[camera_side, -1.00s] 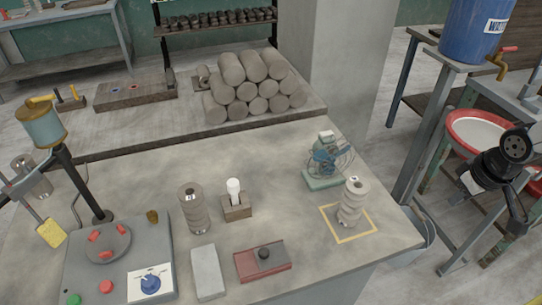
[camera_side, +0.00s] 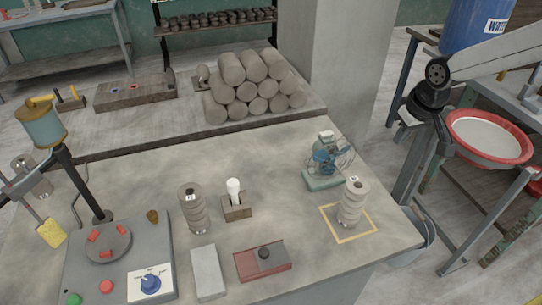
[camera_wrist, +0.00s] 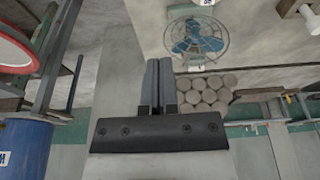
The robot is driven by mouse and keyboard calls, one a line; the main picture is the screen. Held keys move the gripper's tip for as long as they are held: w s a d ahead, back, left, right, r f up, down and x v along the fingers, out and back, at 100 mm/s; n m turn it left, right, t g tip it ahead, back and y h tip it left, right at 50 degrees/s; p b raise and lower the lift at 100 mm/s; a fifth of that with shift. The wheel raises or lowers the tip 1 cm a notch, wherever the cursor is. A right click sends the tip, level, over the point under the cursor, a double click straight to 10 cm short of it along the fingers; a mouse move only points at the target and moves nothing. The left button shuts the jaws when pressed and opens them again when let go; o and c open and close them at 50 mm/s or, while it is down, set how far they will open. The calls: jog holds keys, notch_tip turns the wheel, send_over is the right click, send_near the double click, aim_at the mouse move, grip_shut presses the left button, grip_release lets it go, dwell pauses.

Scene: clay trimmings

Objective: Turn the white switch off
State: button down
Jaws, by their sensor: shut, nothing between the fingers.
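The white switch (camera_side: 233,188) is a white-tipped lever standing in a small brown block (camera_side: 237,208) near the middle of the bench in the side view. Its lever leans slightly left there; I cannot tell which position is off. A white knob and part of its block, apparently the same switch (camera_wrist: 312,16), show at the top right corner of the wrist view. My gripper (camera_side: 443,138) hangs beyond the bench's right edge, far from the switch. In the wrist view my gripper (camera_wrist: 158,64) has its two fingers together, with nothing held.
A small fan (camera_side: 323,165) and a ringed clay stack (camera_side: 352,203) stand between my gripper and the switch. Another clay stack (camera_side: 193,207) stands just left of the switch. A red slider box (camera_side: 245,266) and grey block (camera_side: 208,271) lie in front. Clay logs (camera_side: 247,90) are piled behind.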

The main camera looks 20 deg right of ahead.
jog(key=w+a+r, duration=0.2)
jog(key=w+a, duration=0.2)
jog(key=w, duration=0.3)
jog(key=w+a+r, duration=0.2)
jog(key=w+a, duration=0.3)
jog(key=w, duration=0.2)
jog(key=shift+w+r, duration=0.3)
jog(key=shift+w, duration=0.1)
jog(key=shift+f, duration=0.1)
send_near(320, 133)
jog(key=x, duration=0.5)
jog(key=shift+s+f, duration=0.1)
jog(key=shift+s, duration=0.05)
jog(key=shift+f, duration=0.9)
